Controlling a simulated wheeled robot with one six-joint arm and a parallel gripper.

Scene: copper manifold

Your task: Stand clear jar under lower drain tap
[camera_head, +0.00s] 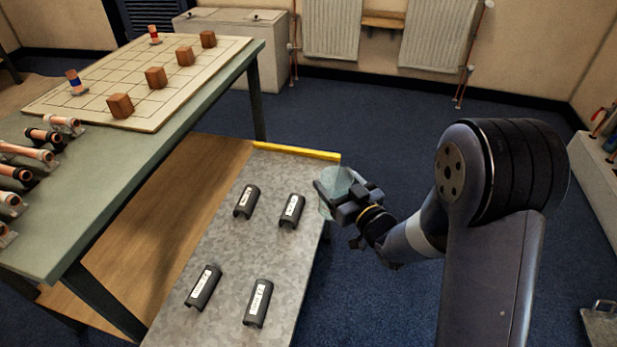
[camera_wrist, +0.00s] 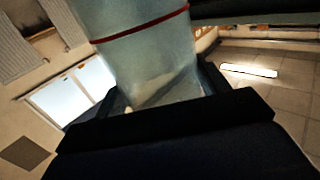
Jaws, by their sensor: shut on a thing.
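The clear jar (camera_head: 334,184) is in my gripper (camera_head: 335,196), near the far right corner of the low grey metal-topped table. In the wrist view the jar (camera_wrist: 150,50) fills the upper middle, pale and see-through, with a red band around it. My gripper (camera_wrist: 155,105) is shut on the jar. In the head view the gripper covers part of the jar, and I cannot tell how far it is from the table edge in height. No lower drain tap can be made out for certain in either view.
Several black labelled pieces (camera_head: 247,201) lie on the metal tabletop (camera_head: 230,245), which has a yellow far edge (camera_head: 297,151). A green workbench (camera_head: 190,110) at left holds a gridded board (camera_head: 150,80) and copper pipe parts (camera_head: 28,152). Radiators (camera_head: 331,28) line the back wall. Blue floor (camera_head: 400,130) is open.

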